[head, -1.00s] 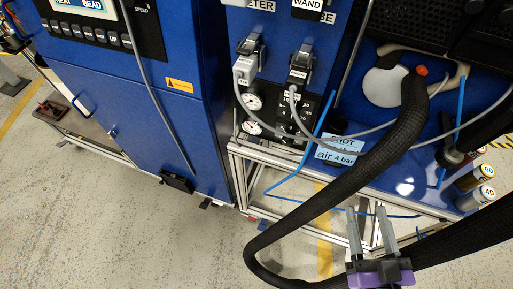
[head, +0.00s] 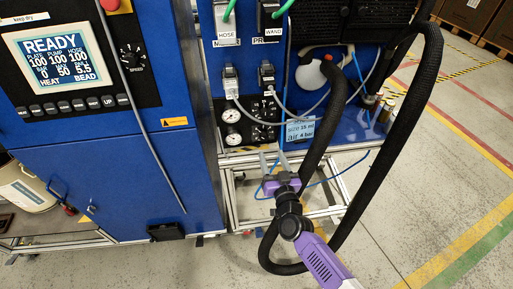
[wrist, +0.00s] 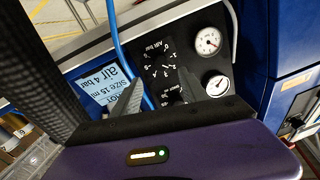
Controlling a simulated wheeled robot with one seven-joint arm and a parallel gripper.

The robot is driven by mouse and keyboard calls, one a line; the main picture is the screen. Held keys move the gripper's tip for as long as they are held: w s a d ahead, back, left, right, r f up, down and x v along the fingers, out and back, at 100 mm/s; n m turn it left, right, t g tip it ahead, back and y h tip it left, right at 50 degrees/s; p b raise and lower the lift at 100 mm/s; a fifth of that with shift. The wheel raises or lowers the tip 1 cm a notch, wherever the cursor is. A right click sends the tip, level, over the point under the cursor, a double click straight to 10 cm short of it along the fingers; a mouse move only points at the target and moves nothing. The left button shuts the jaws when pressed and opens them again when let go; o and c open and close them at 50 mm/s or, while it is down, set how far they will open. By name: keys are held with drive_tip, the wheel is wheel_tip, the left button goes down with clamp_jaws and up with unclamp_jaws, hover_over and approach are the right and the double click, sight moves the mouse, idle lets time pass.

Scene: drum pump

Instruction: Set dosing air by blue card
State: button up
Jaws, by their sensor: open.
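The blue card (head: 300,130) stands at the right of the dosing panel and reads "SIZE 15 ml" and "air 4 bar". It also shows, turned over, in the wrist view (wrist: 103,82). The black air dial plate (head: 264,118), marked "AIR bar" in the wrist view (wrist: 160,62), sits between the card and two round gauges (head: 232,128). The dial's knob is partly hidden by a finger in the wrist view. My gripper (head: 274,160) is open and empty, in front of and below the panel. Its fingers point toward the dial.
A thick black hose (head: 395,130) loops beside my arm, and a thin blue tube (head: 325,181) crosses near the gripper. Grey cables run above the dial. An aluminium frame (head: 236,195) lies below the panel. The READY screen (head: 57,58) is at the upper left.

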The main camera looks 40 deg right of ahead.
sight(265, 138)
drive_tip(key=b+x, duration=0.2)
drive_tip(key=x, duration=0.5)
drive_tip(key=shift+w, duration=0.3)
clamp_jaws()
